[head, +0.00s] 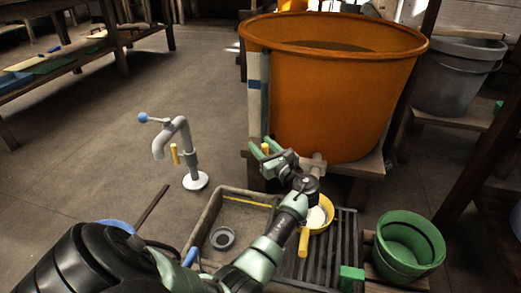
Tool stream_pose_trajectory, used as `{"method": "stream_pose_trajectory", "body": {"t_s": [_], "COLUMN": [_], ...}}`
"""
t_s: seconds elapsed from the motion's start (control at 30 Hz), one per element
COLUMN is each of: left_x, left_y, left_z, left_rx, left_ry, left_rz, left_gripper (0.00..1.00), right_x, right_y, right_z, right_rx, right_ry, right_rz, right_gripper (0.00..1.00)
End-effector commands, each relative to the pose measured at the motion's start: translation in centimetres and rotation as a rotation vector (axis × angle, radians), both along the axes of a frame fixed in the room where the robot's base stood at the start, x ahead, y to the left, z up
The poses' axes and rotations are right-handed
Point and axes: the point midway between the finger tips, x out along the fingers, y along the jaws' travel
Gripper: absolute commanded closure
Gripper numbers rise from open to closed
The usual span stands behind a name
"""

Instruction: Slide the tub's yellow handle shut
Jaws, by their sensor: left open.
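The orange tub (335,110) stands on a wooden stand at the upper middle. A grey pipe stub (318,162) shows at its lower front. My left gripper (264,150) is open in front of the tub's lower left side, its green fingers pointing up and left. A small yellow piece, perhaps the tub's handle, shows by the fingers; I cannot tell whether they touch it. Another yellow handle (304,242) hangs beside my forearm near a yellow bowl (325,213) with pale contents. My arm partly hides the area below the tub. My right gripper is not in view.
A grey standpipe tap (183,140) with a blue knob stands to the left. A green bucket (408,245) stands at right, a grey bucket (455,78) behind.

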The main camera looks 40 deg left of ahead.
Motion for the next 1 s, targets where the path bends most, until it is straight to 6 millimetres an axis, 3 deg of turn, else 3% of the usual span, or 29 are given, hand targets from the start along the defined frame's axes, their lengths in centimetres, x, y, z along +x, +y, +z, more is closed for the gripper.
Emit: {"method": "stream_pose_trajectory", "body": {"t_s": [0.13,0.4,0.57,1.0], "left_x": [0.29,0.34,0.33,0.33], "left_y": [0.97,1.09,1.08,1.05], "left_z": [-0.11,0.01,0.01,-0.01], "left_rx": [-0.001,-0.002,-0.001,-0.001], "left_ry": [-0.001,0.0,-0.001,-0.001], "left_rz": [0.0,-0.001,-0.001,-0.002], "left_gripper": [0.57,0.57,1.0,1.0], "right_x": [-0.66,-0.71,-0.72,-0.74], "right_y": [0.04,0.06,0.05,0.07], "right_z": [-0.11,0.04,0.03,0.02], "right_rx": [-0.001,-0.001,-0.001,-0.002], "right_ry": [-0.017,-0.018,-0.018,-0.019], "right_rz": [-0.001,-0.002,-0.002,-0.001], "right_gripper": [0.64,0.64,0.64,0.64]}}
